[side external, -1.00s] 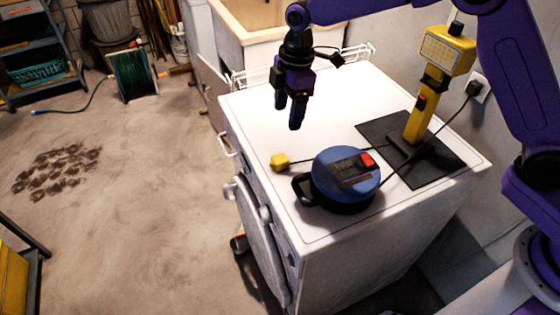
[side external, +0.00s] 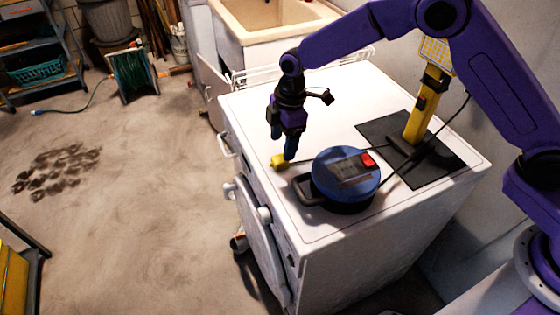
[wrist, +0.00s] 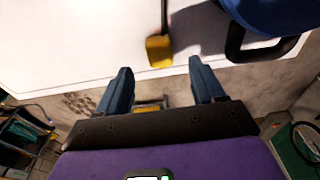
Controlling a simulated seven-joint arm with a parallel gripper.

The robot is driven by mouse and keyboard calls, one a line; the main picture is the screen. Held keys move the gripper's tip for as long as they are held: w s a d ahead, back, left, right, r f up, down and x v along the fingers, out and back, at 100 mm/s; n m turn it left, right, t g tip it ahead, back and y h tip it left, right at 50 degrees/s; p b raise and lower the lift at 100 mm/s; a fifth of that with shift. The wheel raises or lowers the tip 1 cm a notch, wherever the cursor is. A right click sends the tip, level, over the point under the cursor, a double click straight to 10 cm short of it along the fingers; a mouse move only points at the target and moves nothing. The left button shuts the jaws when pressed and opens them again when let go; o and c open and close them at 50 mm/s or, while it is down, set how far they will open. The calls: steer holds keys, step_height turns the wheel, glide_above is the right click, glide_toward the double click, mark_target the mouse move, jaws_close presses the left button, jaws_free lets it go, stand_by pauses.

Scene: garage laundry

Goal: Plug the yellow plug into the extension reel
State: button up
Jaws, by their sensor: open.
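The yellow plug (side external: 278,161) lies on the white machine top near its front edge, with its cable running back to the right. In the wrist view the plug (wrist: 159,50) shows ahead of and between my two fingers, apart from them. My gripper (side external: 283,150) is open and empty, low over the plug in the side view; it also shows in the wrist view (wrist: 160,78). The blue extension reel (side external: 338,168) with a black handle and a red switch lies flat just right of the plug. It is partly in view at the wrist view's upper right (wrist: 280,14). Its sockets are too small to make out.
A yellow work lamp (side external: 420,115) stands on a black mat (side external: 440,168) at the back right of the white machine top (side external: 330,90). A cable crosses from the lamp toward the reel. A sink (side external: 265,25) and wire rack stand behind. The machine top's back left is clear.

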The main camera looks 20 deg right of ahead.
mark_target(280, 158)
steer(key=shift+a+f, duration=0.15)
steer(key=shift+f, duration=1)
steer(key=shift+a+f, duration=0.15)
steer(key=shift+f, duration=1)
steer(key=c, duration=1.1)
